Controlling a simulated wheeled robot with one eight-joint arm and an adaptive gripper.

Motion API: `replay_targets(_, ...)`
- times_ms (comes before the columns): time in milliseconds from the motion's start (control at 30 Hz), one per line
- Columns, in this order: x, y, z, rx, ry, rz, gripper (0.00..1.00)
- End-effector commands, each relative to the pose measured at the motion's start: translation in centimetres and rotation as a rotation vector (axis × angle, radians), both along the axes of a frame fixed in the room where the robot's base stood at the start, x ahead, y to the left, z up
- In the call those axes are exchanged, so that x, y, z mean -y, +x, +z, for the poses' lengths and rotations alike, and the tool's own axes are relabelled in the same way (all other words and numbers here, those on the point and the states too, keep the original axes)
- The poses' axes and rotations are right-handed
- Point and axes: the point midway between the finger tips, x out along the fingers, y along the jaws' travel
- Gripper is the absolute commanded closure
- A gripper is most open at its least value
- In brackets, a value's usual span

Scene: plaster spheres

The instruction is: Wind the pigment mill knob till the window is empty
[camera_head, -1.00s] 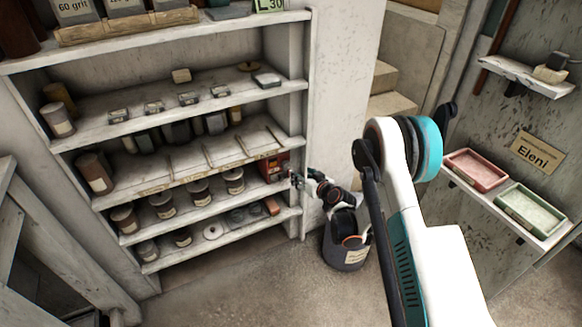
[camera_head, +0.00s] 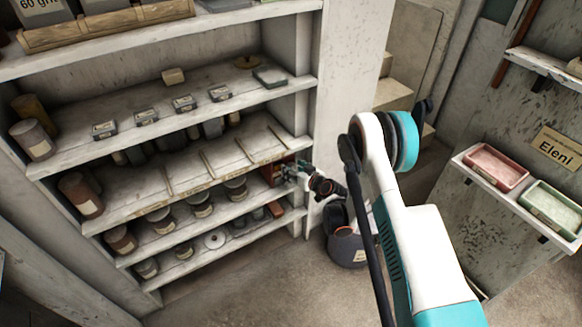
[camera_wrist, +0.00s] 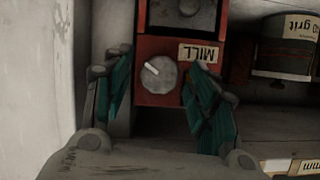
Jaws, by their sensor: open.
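The red pigment mill (camera_wrist: 172,48) shows in the wrist view, its MILL label upside down. Its round grey knob (camera_wrist: 159,74) has a white pointer line that slants up and left. A dark recess with a grey round part, possibly the window, sits above it at the picture's top edge; its contents are unclear. My gripper (camera_wrist: 160,105) is open, with one teal finger on each side of the knob and apart from it.
Labelled jars (camera_head: 198,204) stand left of the mill; one jar (camera_wrist: 285,48) is close by in the wrist view. The shelf's upright side (camera_head: 309,130) is beside my gripper. A dark bucket (camera_head: 346,246) stands on the floor below. Pink and green trays (camera_head: 495,167) are at right.

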Motion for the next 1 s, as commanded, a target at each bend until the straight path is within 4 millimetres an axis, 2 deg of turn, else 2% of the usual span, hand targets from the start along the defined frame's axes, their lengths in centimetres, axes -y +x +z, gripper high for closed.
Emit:
replay_targets(200,0.02,0.0,-0.01,0.0,0.0,0.0,0.47)
replay_targets(267,0.01,-0.01,-0.01,0.0,0.0,0.0,0.58)
replay_targets(400,0.01,0.0,0.0,0.0,0.0,0.0,0.9)
replay_targets(767,0.08,0.05,0.01,-0.015,0.022,0.0,0.91)
replay_targets(1000,0.26,0.12,-0.04,-0.085,0.127,-0.002,0.91)
